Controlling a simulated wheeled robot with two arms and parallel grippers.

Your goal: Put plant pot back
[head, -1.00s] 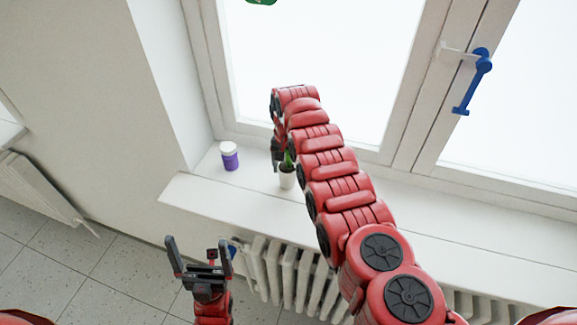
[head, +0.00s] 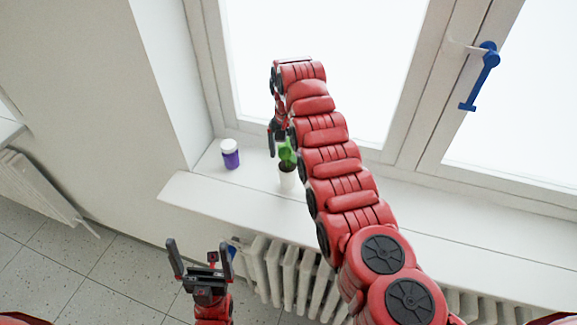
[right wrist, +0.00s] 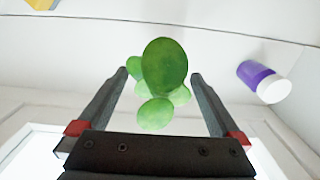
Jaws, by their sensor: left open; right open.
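A small white plant pot (head: 287,180) with a green cactus-like plant (head: 287,153) stands upright on the window sill. My right gripper (head: 274,140) is just above and beside the plant in the head view, partly hidden by its own arm. In the right wrist view the green plant (right wrist: 164,75) shows between and beyond the two open fingers of my right gripper (right wrist: 160,80); the pot is hidden under the leaves there. I cannot tell if a finger touches the plant. My left gripper (head: 200,258) is open and empty, low in front of the radiator, away from the sill.
A purple jar with a white lid (head: 230,154) stands on the sill (head: 400,217) left of the pot; it also shows in the right wrist view (right wrist: 263,82). The window with a blue handle (head: 487,65) rises behind. A radiator (head: 290,275) is below. The sill's right part looks clear.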

